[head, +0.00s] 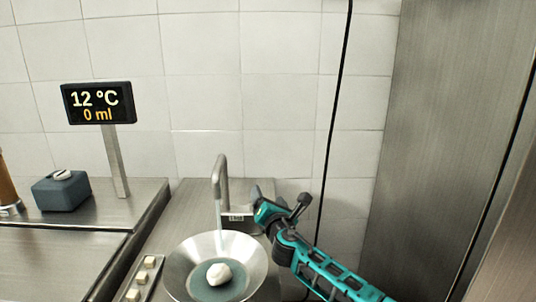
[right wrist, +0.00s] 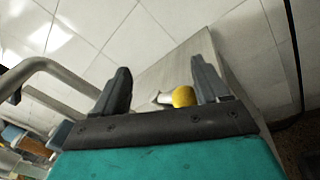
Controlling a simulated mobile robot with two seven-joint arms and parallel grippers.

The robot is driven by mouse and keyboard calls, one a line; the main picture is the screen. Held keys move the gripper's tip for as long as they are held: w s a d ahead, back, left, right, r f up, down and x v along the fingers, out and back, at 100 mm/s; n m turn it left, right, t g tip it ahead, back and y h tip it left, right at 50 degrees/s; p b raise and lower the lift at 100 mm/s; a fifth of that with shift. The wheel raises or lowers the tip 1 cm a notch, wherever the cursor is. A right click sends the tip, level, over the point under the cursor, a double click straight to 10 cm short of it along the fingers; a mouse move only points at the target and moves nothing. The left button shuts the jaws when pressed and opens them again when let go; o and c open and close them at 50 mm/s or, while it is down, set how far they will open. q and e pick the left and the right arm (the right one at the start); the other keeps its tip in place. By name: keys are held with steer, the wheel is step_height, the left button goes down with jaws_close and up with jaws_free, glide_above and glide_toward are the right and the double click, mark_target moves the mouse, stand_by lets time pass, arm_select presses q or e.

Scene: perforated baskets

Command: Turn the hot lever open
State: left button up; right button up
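My right gripper (head: 280,197) is open beside the tap's base, right of the curved metal spout (head: 219,172). In the right wrist view, a metal lever with a yellow end (right wrist: 183,96) sits between the two spread fingers (right wrist: 160,70), closer to the right finger. I cannot tell whether it touches that finger. No hot or cold mark is readable on it. In the head view my gripper hides the lever. The spout also shows in the right wrist view (right wrist: 55,68). My left gripper is not in view.
Below the spout is a wide metal bowl (head: 258,262) with a white lump (head: 218,273) in it. A thin pale stream seems to hang under the spout. A display (head: 98,103) reads 12 °C and 0 ml. A tall metal panel (head: 450,110) stands at right.

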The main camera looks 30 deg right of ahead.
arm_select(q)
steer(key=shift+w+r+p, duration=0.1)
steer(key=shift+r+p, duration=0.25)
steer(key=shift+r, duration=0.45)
arm_select(e)
step_height(320, 180, up, 17)
steer(key=shift+a+f, duration=0.1)
steer(key=shift+f, duration=0.05)
steer(key=shift+c, duration=0.5)
